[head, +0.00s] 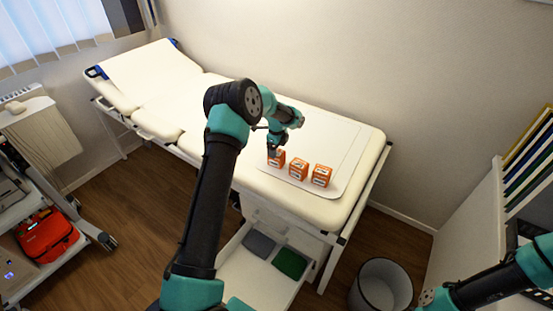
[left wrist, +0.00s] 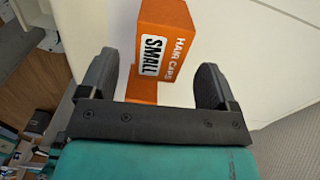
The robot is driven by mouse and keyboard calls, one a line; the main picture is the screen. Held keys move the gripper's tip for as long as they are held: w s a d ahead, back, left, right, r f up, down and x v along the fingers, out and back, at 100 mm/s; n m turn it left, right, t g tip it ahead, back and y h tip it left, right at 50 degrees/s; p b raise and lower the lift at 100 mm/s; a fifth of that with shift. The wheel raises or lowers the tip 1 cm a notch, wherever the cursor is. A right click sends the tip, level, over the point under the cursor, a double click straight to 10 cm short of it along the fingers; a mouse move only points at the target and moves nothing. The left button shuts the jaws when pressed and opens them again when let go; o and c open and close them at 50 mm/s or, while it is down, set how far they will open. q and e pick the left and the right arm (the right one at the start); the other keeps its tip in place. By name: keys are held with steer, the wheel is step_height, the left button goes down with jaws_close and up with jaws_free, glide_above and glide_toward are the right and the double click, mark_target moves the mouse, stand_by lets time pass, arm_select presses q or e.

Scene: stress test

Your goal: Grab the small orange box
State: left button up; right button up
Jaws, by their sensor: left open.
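Three orange boxes stand in a row on the white sheet on the couch in the head view. The leftmost is the small orange box (head: 277,159). In the left wrist view, this box (left wrist: 170,32) bears the label "HAIR CAPS SMALL". My left gripper (head: 273,146) is at this box and partly hides it in the head view. In the left wrist view, the open fingers of my left gripper (left wrist: 155,68) lie to either side of the box, with gaps visible. My right arm shows at the lower right, but its gripper is not visible.
The middle orange box (head: 299,168) and right orange box (head: 321,175) stand close by to the right. The couch (head: 345,208) has an open drawer (head: 237,270) below it. A bin (head: 383,287) stands on the floor. The couch's left part is clear.

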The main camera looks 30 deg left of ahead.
arm_select(q)
step_height(320, 180, down, 5)
steer(key=shift+a+r, duration=0.1)
stand_by(0.6)
steer(key=c, duration=1)
steer(key=shift+r, duration=1.6)
steer(key=shift+s+r, duration=0.2)
steer(key=shift+s, duration=0.05)
steer(key=s+d+r, duration=0.1)
steer(key=s+d, duration=0.7)
steer(key=s, duration=0.5)
steer(key=shift+d+r, duration=0.15)
steer(key=shift+d, duration=0.05)
steer(key=shift+s, duration=0.1)
